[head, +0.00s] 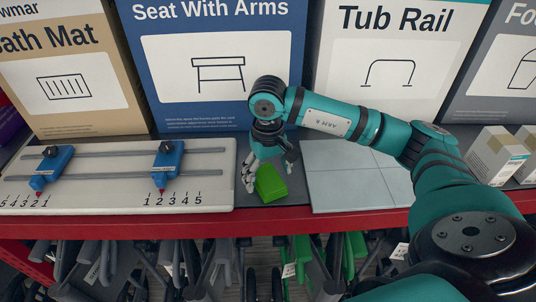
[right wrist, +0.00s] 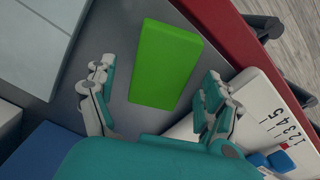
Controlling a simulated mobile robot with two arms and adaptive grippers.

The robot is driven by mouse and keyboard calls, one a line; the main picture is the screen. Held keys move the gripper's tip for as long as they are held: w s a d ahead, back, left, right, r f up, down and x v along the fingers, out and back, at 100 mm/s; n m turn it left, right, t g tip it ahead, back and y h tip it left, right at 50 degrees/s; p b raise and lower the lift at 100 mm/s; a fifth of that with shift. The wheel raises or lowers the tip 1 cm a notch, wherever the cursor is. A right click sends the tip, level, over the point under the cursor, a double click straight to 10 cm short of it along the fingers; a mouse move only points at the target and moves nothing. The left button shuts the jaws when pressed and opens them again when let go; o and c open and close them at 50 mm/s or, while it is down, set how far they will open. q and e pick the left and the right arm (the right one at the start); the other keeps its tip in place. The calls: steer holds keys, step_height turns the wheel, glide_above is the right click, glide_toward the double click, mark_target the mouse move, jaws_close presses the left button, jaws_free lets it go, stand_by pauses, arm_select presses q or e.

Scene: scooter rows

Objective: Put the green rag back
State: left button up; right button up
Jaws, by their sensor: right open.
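The green rag (head: 271,186) is a flat, bright green rectangular piece on the grey shelf, between a white board and pale tiles. It shows whole in the right wrist view (right wrist: 166,65). My right gripper (head: 268,170) is over it, pointing down, with its fingers spread. In the right wrist view my right gripper (right wrist: 156,84) has one finger on either side of the rag's near part, with gaps to it. Whether the fingertips touch the shelf cannot be told. My left gripper is not in view.
A white board (head: 105,203) with blue sliders (head: 167,165) lies left of the rag. Pale tiles (head: 355,190) lie to its right. Large boxes, one blue (head: 215,110), stand behind. Small cartons (head: 495,155) are at right. The shelf has a red front edge (head: 270,220); folded scooters hang below.

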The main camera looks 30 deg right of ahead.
mark_target(268, 177)
step_height(268, 177, up, 10)
steer(key=b, duration=0.2)
steer(key=shift+r, duration=0.25)
